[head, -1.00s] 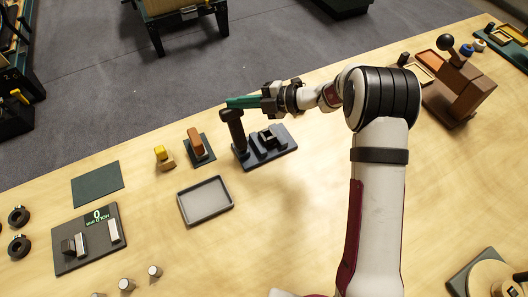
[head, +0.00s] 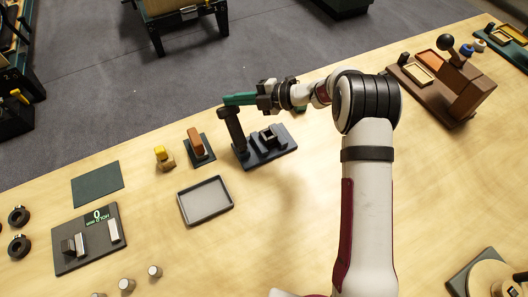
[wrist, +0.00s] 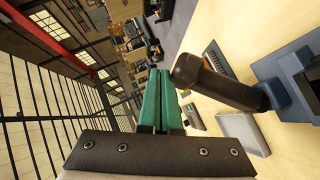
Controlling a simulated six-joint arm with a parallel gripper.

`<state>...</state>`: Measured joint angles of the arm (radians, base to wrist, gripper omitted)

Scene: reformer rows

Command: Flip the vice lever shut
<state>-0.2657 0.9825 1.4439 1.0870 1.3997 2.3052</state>
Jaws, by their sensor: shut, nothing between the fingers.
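The vice (head: 272,153) has a dark blue base and a small dark block, and stands near the far edge of the table in the head view. Its thick black lever (head: 234,130) stands up at the base's left end, tilted a little left at the top. My gripper (head: 227,100) has teal fingers, shut and empty, just above the lever's top end. In the wrist view the lever (wrist: 222,85) lies right of my shut fingers (wrist: 158,73), its rounded end close beside them. I cannot tell whether they touch.
A grey tray (head: 205,217) lies in front of the vice. An orange-brown block on a dark base (head: 196,143) and a yellow-topped block (head: 163,157) stand to the left. A brown fixture (head: 458,88) stands far right. The table between is clear.

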